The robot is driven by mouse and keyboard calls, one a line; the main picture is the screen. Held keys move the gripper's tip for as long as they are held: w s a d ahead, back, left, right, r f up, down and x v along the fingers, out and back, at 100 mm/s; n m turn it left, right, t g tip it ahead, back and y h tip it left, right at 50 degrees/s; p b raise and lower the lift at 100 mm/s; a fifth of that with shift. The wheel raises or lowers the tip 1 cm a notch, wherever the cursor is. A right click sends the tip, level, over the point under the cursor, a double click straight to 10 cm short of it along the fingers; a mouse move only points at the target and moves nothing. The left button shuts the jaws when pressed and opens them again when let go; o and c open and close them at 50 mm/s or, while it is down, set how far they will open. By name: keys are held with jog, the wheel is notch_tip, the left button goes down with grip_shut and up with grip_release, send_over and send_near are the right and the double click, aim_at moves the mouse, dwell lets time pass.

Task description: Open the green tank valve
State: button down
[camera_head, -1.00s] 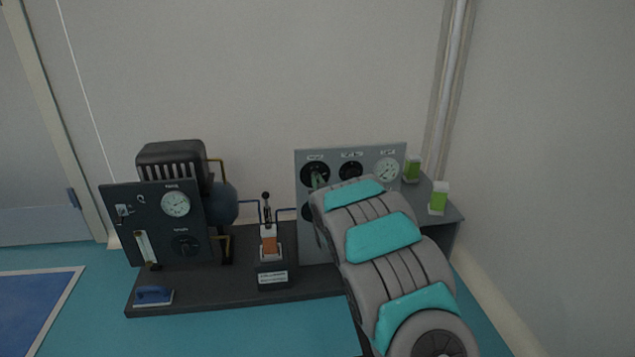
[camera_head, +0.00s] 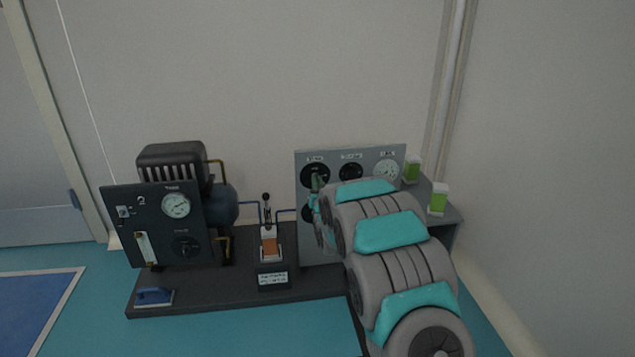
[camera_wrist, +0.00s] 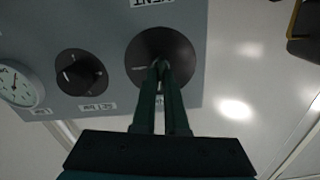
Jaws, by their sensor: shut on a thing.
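A grey upright panel (camera_head: 340,153) carries black round dials and a white gauge (camera_head: 387,170). My gripper (camera_wrist: 160,66) is shut at the middle of the large black dial (camera_wrist: 183,45), on its knob, which the fingertips mostly hide. A label partly reading "VENT" sits by this dial in the wrist view. In the head view this is the upper left dial (camera_head: 311,165), with my gripper (camera_head: 316,184) at it. A smaller black knob (camera_wrist: 80,73) is left of it in the wrist view. I cannot tell which knob is marked as the green tank valve.
Two containers with green contents or labels, (camera_head: 411,168) and (camera_head: 438,198), stand on a grey surface right of the panel. A small lever device (camera_head: 270,245) and a dark compressor unit (camera_head: 172,160) stand to the left. My arm hides the panel's lower right.

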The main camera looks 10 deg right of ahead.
jog(key=shift+d+f+m+b, duration=0.15)
jog(key=shift+m+b, duration=0.7)
jog(key=shift+m, duration=3)
jog(key=shift+a+f+m+b, duration=0.15)
jog(key=shift+m+b, duration=0.65)
jog(key=shift+m, duration=3.05)
jog(key=shift+d, duration=0.15)
jog(key=c, duration=1)
grip_release()
jog(key=shift+o, duration=0.2)
jog(key=shift+s, duration=0.15)
jog(key=s+p, duration=0.1)
jog(key=s, duration=0.6)
jog(key=shift+s, duration=0.3)
